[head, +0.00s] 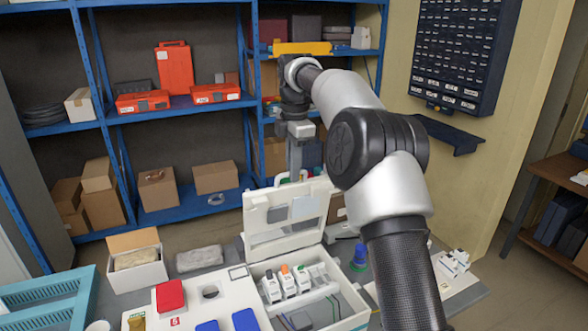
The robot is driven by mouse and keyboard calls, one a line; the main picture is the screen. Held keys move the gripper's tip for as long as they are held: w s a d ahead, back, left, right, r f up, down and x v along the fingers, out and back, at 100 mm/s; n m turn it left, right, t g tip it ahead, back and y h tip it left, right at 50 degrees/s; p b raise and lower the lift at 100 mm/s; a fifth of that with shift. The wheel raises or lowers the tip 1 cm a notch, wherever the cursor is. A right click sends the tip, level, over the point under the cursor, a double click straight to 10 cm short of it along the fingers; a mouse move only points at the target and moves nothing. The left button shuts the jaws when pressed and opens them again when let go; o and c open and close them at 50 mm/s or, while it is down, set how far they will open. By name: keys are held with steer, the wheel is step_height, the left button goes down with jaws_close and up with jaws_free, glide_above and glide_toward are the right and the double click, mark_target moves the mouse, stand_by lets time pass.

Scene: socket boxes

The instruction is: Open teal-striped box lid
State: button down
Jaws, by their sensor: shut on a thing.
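The white box (357,308) stands on the bench at lower middle, with small white, orange-topped and green-marked parts inside. Its lid (262,215) is raised, roughly upright at the back of the box, its inner face with grey panels towards me. My gripper (294,177) comes down from above and is shut at the lid's top edge. The fingertips are small and partly hidden there.
A white panel (185,305) with red and blue blocks lies left of the box. An open carton (137,266) and a grey block (199,259) stand behind it. A blue-and-green piece (359,258) and white parts (453,263) are to the right. Blue shelving (180,110) stands behind.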

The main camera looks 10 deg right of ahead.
steer(key=c, duration=2.1)
jaws_free()
steer(key=shift+a+f, duration=0.15)
steer(key=shift+f, duration=0.45)
steer(key=o, duration=0.3)
steer(key=shift+w+f, duration=0.1)
steer(key=shift+w, duration=0.1)
steer(key=shift+s+r, duration=0.1)
steer(key=shift+r, duration=0.15)
steer(key=shift+s+r, duration=0.15)
steer(key=shift+r, duration=1.75)
steer(key=shift+s+r, duration=0.1)
steer(key=shift+r, duration=1.75)
